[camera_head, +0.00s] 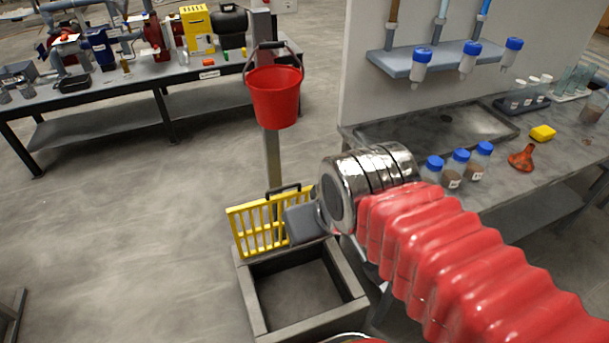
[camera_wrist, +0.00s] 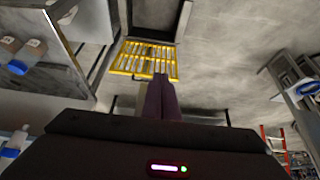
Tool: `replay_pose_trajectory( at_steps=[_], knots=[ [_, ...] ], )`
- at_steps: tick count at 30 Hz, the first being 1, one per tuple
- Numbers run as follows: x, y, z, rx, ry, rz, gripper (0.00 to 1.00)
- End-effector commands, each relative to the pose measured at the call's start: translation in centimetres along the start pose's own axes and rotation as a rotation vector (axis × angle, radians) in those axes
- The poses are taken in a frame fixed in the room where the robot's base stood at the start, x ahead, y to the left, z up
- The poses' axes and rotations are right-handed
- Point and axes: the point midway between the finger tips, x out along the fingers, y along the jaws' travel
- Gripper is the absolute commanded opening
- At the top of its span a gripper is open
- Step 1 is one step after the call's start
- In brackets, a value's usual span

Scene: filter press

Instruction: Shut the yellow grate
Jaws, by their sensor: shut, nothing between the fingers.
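The yellow grate (camera_head: 257,228) stands raised, nearly upright, at the far edge of a grey square frame (camera_head: 254,302) in the head view. The frame's opening is uncovered. A dark handle sits on the grate's top edge. My gripper (camera_head: 290,226) is at the right part of the grate and covers some of it; I cannot tell whether it touches. In the wrist view the grate (camera_wrist: 140,60) lies just beyond my gripper (camera_wrist: 161,78), whose dark fingers are together with nothing between them and overlap the grate's near edge.
A red bucket (camera_head: 274,97) hangs on a grey post behind the grate. A bench with a sink (camera_head: 440,126), blue-capped bottles (camera_head: 456,168) and an orange funnel (camera_head: 522,157) stands on the right. A dark table (camera_head: 130,85) with equipment is at the back left. The floor left of the frame is clear.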

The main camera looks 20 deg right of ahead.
Motion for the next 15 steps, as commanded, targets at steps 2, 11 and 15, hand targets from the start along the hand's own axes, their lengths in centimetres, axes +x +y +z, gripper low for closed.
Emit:
replay_pose_trajectory(
  at_steps=[2, 11, 15],
  knots=[
    [-0.01, 0.0, 0.0, 0.0, 0.0, 0.0, 0.0],
    [-0.01, 0.0, 0.0, 0.0, 0.0, 0.0, 0.0],
    [0.01, 0.03, -0.44, -0.001, -0.001, -0.001, 0.0]
  ],
)
